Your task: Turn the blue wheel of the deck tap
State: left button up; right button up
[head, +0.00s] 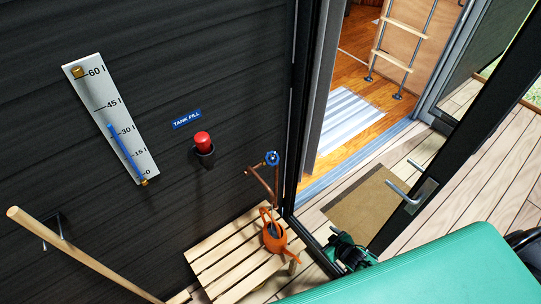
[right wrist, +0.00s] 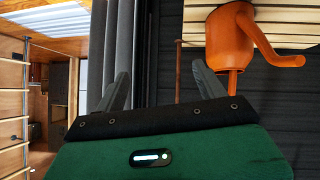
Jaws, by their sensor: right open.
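The blue wheel (head: 272,158) sits on the deck tap (head: 262,178), a copper pipe against the dark wall beside the door frame. An orange watering can (head: 274,232) stands below the tap on a slatted wooden stand. My right gripper (head: 338,243) is green and black, low and to the right of the tap, well apart from the wheel. In the right wrist view its two dark fingers (right wrist: 160,85) are spread with nothing between them. The watering can (right wrist: 230,42) shows upside down there, beyond the fingers; I cannot make out the wheel there. My left gripper is not in view.
The slatted stand (head: 236,258) fills the floor under the tap. A red button (head: 203,141) and a level gauge (head: 112,118) are on the wall. An open glass door with a handle (head: 409,193) stands right of my gripper, above a doormat (head: 372,205).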

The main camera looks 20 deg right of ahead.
jog(key=w+r+n+t+y+b, duration=0.2)
jog(key=w+r+n+t+y, duration=0.15)
jog(key=w+r, duration=0.8)
jog(key=n+y+b, duration=0.2)
jog(key=n+y, duration=0.2)
jog(key=y, duration=0.3)
send_near(271, 159)
jog(key=shift+g, duration=0.25)
jog(key=b+x, duration=0.1)
jog(key=x, duration=0.2)
jog(key=b+x, duration=0.1)
jog(key=x, duration=0.3)
jog(key=b+x, duration=0.1)
jog(key=x, duration=0.2)
jog(key=shift+w+d+f+b, duration=0.2)
jog(key=shift+w+f+b, duration=0.1)
jog(key=shift+w+f, duration=0.15)
jog(key=shift+w+a+r, duration=0.1)
jog(key=shift+w+a, duration=0.3)
jog(key=shift+w, duration=0.05)
jog(key=shift+m, duration=0.25)
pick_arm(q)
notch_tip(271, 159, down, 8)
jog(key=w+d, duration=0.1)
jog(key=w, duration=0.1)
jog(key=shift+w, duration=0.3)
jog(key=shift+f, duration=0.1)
pick_arm(e)
jog(key=shift+c, duration=0.2)
